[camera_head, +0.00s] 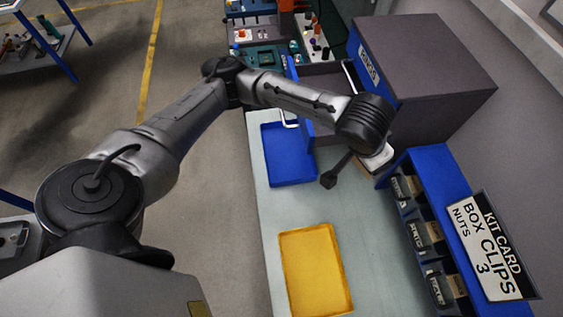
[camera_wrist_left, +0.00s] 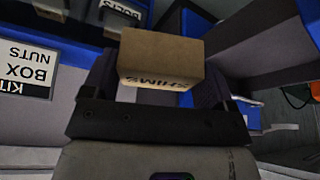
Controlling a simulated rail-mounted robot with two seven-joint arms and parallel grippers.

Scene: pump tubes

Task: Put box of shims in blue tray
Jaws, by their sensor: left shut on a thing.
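My left gripper (camera_wrist_left: 160,85) is shut on a brown cardboard box of shims (camera_wrist_left: 160,52). The printed label SHIMS shows upside down on the box in the left wrist view. In the head view my left arm reaches across to the right, and its wrist hides most of the gripper and box, beside the blue bin rack. The blue tray (camera_head: 290,181) lies flat and empty on the pale bench, left of the left wrist. My right gripper is not in view.
A yellow tray (camera_head: 318,268) lies on the bench nearer me. A grey cabinet (camera_head: 425,55) with an open drawer (camera_head: 322,82) stands behind. Bench between the trays is clear.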

